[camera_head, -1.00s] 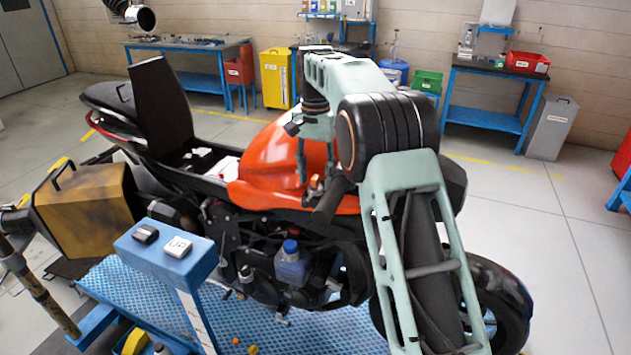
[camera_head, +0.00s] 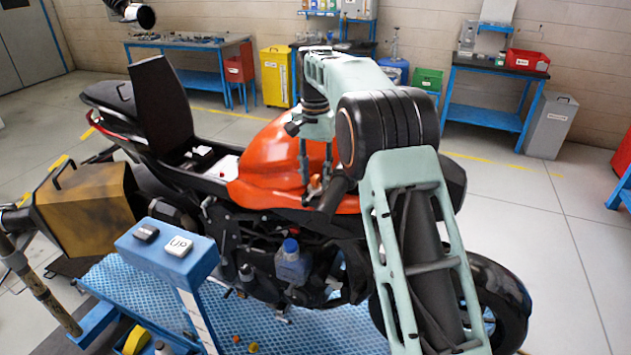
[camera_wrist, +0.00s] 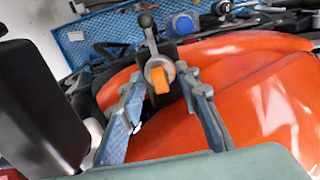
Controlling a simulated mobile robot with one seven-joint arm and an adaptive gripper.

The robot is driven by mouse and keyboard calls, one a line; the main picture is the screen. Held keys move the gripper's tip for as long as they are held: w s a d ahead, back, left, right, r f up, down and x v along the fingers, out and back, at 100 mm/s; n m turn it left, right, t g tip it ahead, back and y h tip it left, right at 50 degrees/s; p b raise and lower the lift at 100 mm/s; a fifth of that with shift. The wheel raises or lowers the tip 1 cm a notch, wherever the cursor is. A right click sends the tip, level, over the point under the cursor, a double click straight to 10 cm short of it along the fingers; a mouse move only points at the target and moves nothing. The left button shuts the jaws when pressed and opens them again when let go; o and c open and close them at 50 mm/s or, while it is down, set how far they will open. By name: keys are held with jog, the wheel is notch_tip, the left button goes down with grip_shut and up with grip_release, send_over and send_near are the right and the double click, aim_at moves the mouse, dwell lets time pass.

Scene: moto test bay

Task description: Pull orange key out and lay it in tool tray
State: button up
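The orange key (camera_wrist: 160,82) shows in the wrist view as a small orange block at a round grey metal fitting, beside the motorcycle's red-orange tank. My gripper (camera_wrist: 160,76) has its two fingers apart, one on each side of the key and fitting. A gap shows between the fingers and the key. In the head view my gripper (camera_head: 309,178) points down beside the tank (camera_head: 270,160), and the key is too small to make out clearly. I cannot identify the tool tray in either view.
The black seat back (camera_head: 160,105) stands left of the tank. A blue post with a control box (camera_head: 160,262) stands in front of the motorcycle. A blue bench with tools (camera_head: 190,42) and a bench with a red bin (camera_head: 527,61) stand at the back. Open floor lies right.

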aim_at(315, 177)
grip_shut()
jog(key=shift+r, duration=0.15)
jog(key=shift+r, duration=2.9)
jog(key=shift+s, duration=0.1)
